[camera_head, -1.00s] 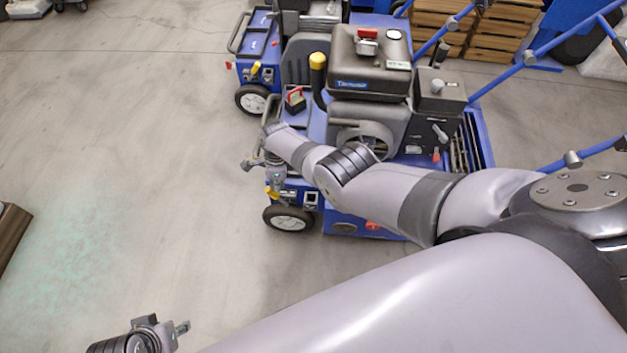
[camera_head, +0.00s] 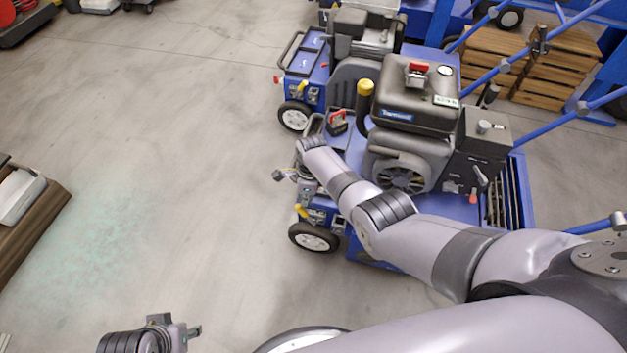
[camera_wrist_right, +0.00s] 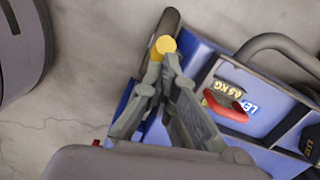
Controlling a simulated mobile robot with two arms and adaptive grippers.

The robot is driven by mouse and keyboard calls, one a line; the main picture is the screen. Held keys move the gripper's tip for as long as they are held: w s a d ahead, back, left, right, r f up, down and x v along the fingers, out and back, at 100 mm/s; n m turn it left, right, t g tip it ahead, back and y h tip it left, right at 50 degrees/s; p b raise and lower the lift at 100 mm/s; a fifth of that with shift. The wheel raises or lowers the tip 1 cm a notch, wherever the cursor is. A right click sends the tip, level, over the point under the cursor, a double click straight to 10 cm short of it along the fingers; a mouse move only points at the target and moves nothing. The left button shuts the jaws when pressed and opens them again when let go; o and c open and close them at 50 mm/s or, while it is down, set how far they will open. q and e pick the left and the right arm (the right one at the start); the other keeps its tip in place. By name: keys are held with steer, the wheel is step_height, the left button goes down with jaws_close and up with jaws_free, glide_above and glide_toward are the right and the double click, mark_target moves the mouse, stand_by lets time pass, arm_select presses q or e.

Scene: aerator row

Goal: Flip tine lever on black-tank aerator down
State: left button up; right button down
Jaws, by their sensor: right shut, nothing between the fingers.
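The black-tank aerator, a blue machine with a black tank (camera_head: 412,101), stands right of centre in the head view. A yellow-tipped lever (camera_head: 301,211) shows low on its near left end, partly hidden by my arm. My right gripper (camera_head: 281,176) is at that end, above the lever. In the right wrist view, my right gripper (camera_wrist_right: 166,72) is shut and empty. A yellow lever tip (camera_wrist_right: 165,45) shows right at its fingertips; I cannot tell if they touch. My left gripper (camera_head: 192,331) is low at the left, away from the machine; its jaw state is unclear.
A second blue aerator (camera_head: 304,70) stands close behind. Wooden crates (camera_head: 548,75) stand at the back right.

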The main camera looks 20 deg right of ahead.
arm_select(q)
steer(key=shift+d, duration=0.1)
arm_select(e)
step_height(320, 180, up, 10)
steer(key=d, duration=0.1)
steer(key=shift+s+d, duration=0.25)
steer(key=shift+d, duration=0.15)
stand_by(0.4)
